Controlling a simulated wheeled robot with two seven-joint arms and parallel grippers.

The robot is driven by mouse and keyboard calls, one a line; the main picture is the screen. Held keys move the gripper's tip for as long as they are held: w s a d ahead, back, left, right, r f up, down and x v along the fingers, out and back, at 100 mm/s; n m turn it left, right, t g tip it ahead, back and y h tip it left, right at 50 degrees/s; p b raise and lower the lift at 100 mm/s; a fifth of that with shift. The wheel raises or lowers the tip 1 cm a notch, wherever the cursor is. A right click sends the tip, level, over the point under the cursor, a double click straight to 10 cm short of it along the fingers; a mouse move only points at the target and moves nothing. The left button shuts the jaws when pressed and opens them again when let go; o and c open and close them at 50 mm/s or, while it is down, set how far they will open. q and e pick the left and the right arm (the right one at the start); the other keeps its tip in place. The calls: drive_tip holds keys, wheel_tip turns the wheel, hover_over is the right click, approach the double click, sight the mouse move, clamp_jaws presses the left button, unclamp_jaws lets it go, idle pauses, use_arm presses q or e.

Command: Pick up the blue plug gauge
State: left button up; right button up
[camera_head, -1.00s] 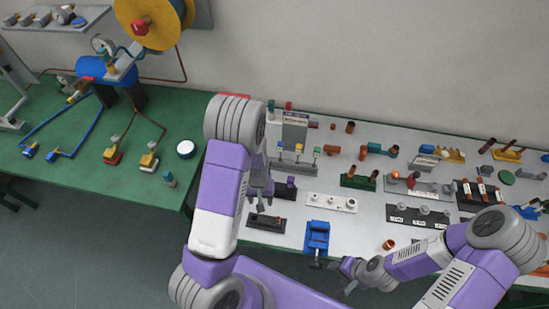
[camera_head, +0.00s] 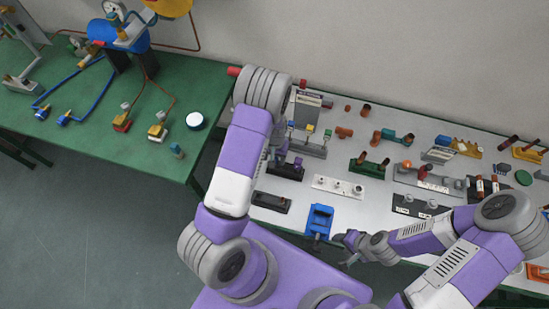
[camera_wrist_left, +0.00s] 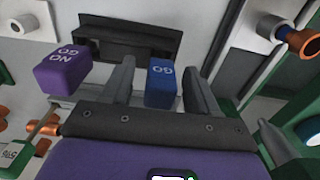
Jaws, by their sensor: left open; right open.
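In the left wrist view a blue block marked GO (camera_wrist_left: 161,84), which looks like the blue plug gauge, shows between the two fingers of my left gripper (camera_wrist_left: 160,88). The fingers are open, one on each side of it, with a visible gap; I cannot tell its depth. A purple block marked NO GO (camera_wrist_left: 62,70) is to the left, outside the fingers. In the head view my left forearm hides the blue gauge and most of that gripper. My right gripper (camera_head: 347,250) is open and empty, in front of the white table's front edge.
A black holder (camera_wrist_left: 130,42) lies beyond the fingers. On the white table (camera_head: 300,222) are a purple block on a dark base (camera_head: 287,171), a white block with knobs (camera_head: 338,187) and a blue clamp (camera_head: 318,220). A green table (camera_head: 90,150) stands at left.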

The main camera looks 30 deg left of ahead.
use_arm(q)
drive_tip(key=shift+c, duration=0.4)
drive_tip(key=c, duration=0.8)
